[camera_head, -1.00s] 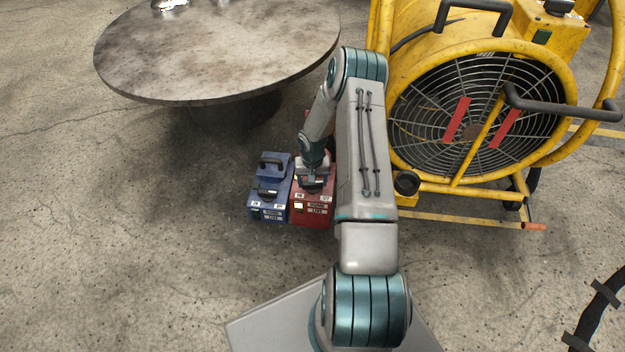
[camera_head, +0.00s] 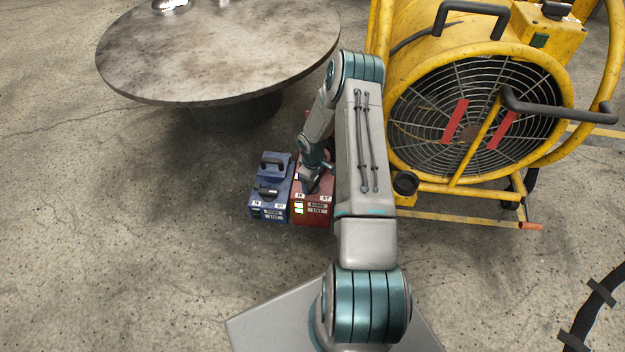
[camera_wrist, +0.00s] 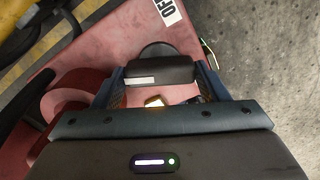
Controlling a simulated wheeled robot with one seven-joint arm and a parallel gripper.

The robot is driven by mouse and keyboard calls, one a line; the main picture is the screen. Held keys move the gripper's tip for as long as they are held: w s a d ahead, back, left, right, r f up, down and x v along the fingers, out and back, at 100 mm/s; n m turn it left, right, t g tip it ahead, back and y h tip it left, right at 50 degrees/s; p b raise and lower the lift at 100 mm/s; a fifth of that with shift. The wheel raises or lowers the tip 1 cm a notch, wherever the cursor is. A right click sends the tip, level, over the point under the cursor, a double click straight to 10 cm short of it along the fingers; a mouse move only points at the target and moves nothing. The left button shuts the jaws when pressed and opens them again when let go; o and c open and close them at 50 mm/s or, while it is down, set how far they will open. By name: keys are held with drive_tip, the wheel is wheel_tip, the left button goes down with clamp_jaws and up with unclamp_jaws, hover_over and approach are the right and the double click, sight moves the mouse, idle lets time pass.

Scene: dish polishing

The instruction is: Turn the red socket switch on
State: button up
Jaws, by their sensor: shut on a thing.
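The red socket box (camera_head: 314,212) stands on the floor under my forearm, with small green lights on its front. My gripper (camera_wrist: 161,72) is over its top, shut on the black switch handle (camera_wrist: 160,70), one finger at each end. In the wrist view a white label (camera_wrist: 168,11) reading "OF…" is partly cut off at the top of the red surface. In the head view my gripper (camera_head: 313,180) appears turned at an angle and hides much of the switch.
A blue socket box (camera_head: 268,212) with a black handle stands close on the left of the red one. A large yellow fan (camera_head: 470,165) is at the right. A round table (camera_head: 215,50) stands behind. The floor at the left and front is clear.

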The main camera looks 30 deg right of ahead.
drive_tip(key=n, duration=0.4)
drive_tip(key=shift+s+d+n+p, duration=0.1)
drive_tip(key=shift+n+p, duration=0.2)
drive_tip(key=shift+n, duration=0.1)
idle(0.5)
drive_tip(key=o, duration=1)
drive_tip(key=shift+r, duration=0.2)
wheel_tip(320, 180, up, 13)
drive_tip(key=p, duration=0.4)
drive_tip(key=shift+r+p, duration=0.2)
drive_tip(key=shift+p, duration=0.1)
